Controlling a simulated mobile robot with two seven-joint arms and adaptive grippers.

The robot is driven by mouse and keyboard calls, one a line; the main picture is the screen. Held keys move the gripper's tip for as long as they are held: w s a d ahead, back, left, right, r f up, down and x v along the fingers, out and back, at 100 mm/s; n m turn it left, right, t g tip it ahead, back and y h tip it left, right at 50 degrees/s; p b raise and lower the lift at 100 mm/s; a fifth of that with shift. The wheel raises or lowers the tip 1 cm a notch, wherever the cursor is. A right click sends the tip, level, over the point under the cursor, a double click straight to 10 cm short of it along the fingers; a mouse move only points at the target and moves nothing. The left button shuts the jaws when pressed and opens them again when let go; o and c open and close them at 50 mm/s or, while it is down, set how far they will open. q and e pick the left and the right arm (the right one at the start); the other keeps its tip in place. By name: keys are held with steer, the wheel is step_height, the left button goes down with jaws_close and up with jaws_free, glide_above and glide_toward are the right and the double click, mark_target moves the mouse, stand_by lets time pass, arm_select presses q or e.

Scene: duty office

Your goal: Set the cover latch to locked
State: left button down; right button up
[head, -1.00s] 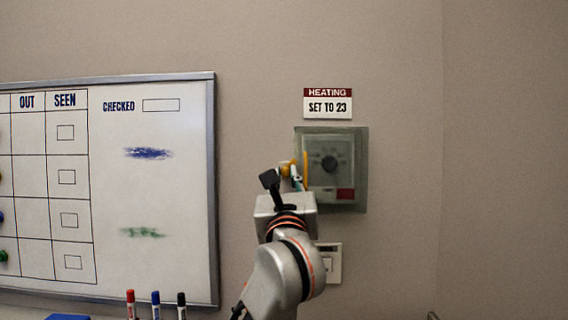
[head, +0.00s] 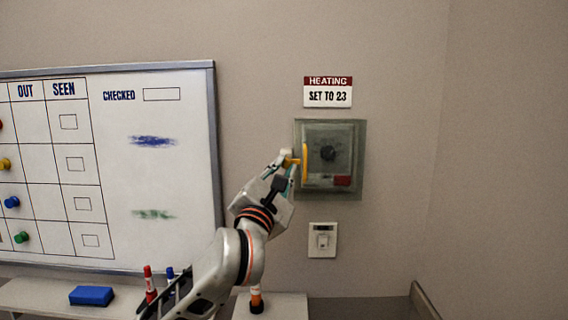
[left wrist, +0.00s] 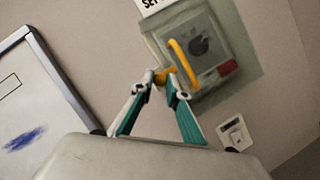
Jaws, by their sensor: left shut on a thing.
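A clear cover (head: 351,190) lies over the grey heating control box with its dark dial (head: 327,153). The cover appears closed, with an upright yellow handle (head: 305,162) at its left side. The handle also shows in the left wrist view (left wrist: 184,64). A small yellow latch (left wrist: 162,75) sits left of the handle at the cover's left edge. My left gripper (head: 289,164) is shut on the latch; its fingertips (left wrist: 160,83) close around it in the left wrist view. The fingers partly hide the latch, so its exact setting is unclear. My right gripper is not in view.
A heating sign (head: 328,92) is above the box and a white wall switch (head: 322,240) below it. A whiteboard (head: 155,185) hangs to the left. A shelf (head: 40,296) below it holds a blue eraser (head: 91,295) and markers. The wall to the right is clear.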

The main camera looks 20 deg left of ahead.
arm_select(q)
steer(key=shift+a+m, duration=0.1)
steer(key=shift+m, duration=0.5)
steer(key=c, duration=2.2)
jaws_free()
steer(key=shift+w, duration=0.1)
steer(key=shift+c, duration=0.2)
steer(key=v, duration=1.2)
steer(key=shift+a, duration=0.15)
steer(key=shift+r, duration=0.1)
